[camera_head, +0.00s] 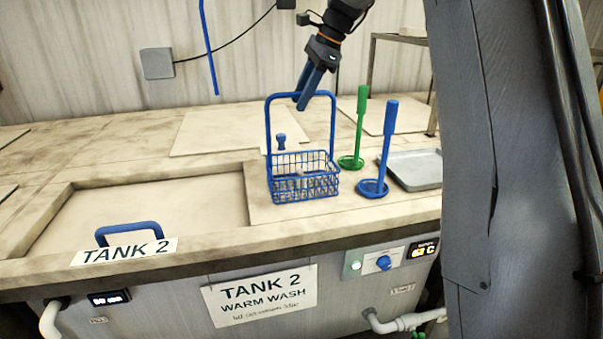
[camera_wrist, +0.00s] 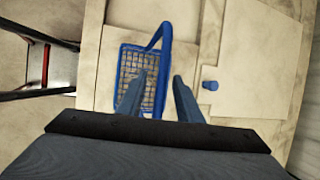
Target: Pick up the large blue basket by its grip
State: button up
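The large blue basket (camera_head: 303,187) is a wire basket with a tall arched grip (camera_head: 333,122), standing upright on the bench right of the tank 2 recess. My gripper (camera_head: 303,102) points down at the top bar of the grip, its fingers parted. In the wrist view the open fingers (camera_wrist: 157,82) lie on either side of the grip (camera_wrist: 166,60), with the basket mesh (camera_wrist: 128,68) below. Nothing is clamped between the fingers. I cannot tell exactly how far down past the bar the fingertips reach.
A small blue knob (camera_head: 281,140) stands behind the basket. A green stand (camera_head: 361,125) and a blue stand (camera_head: 387,145) with round bases are to the right, beside a grey tray (camera_head: 414,170). A tank 2 lid with a blue handle (camera_head: 128,230) is at left.

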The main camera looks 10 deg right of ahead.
grip_shut()
dwell(1.5)
